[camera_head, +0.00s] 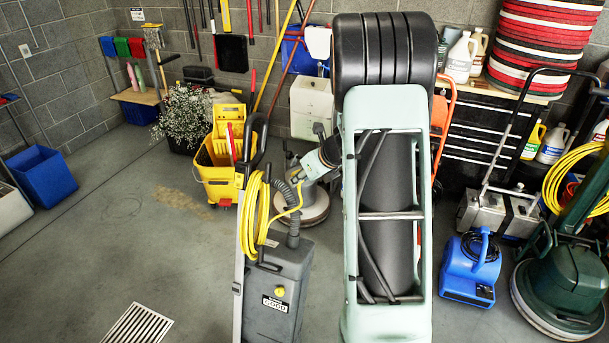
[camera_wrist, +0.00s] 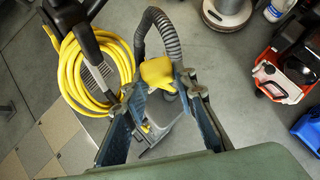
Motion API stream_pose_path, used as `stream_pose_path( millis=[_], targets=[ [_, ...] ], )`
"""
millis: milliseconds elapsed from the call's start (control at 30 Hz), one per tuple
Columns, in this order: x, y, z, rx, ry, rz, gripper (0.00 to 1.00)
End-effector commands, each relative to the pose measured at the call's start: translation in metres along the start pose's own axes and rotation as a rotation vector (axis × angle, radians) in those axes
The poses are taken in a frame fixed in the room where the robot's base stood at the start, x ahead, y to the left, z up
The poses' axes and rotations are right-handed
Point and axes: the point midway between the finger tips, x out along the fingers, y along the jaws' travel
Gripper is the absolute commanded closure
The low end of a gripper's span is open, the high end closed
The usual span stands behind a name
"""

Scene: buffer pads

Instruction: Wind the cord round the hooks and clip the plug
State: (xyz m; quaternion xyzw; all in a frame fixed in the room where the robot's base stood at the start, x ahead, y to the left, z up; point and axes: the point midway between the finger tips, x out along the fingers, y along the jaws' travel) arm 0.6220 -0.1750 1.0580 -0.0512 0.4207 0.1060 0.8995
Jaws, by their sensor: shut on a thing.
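A grey upright vacuum (camera_head: 275,295) stands left of my arm in the head view, with a tall black handle (camera_head: 258,132). Its yellow cord (camera_head: 249,215) hangs in several long loops along the handle; the loops also show at the left of the wrist view (camera_wrist: 70,75). The hooks are mostly hidden by the cord. My gripper (camera_head: 300,180) is beside the handle, right of the loops, with a cord strand running towards it. In the wrist view my gripper (camera_wrist: 162,80) is shut on the yellow plug (camera_wrist: 157,71), above the vacuum and close to its ribbed hose (camera_wrist: 163,32). The clip cannot be made out.
A yellow mop bucket (camera_head: 222,170) stands behind the vacuum, and a floor machine (camera_head: 306,205) behind my gripper. A blue blower (camera_head: 470,268) and a green floor machine (camera_head: 570,285) stand at right. A floor drain (camera_head: 138,325) lies at front left, with open floor around it.

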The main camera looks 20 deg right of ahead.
Motion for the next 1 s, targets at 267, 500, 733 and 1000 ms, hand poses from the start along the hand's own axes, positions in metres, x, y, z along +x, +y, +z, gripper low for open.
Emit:
stream_pose_path(
  millis=[267,500,733,1000],
  targets=[
    [0.03,0.0,-0.024,0.002,0.0,0.0,1.0],
    [0.058,0.001,-0.049,0.0,0.0,0.0,1.0],
    [0.08,0.008,-0.072,0.001,0.0,0.0,1.0],
    [0.104,0.017,-0.099,0.001,-0.001,0.001,1.0]
  ],
)
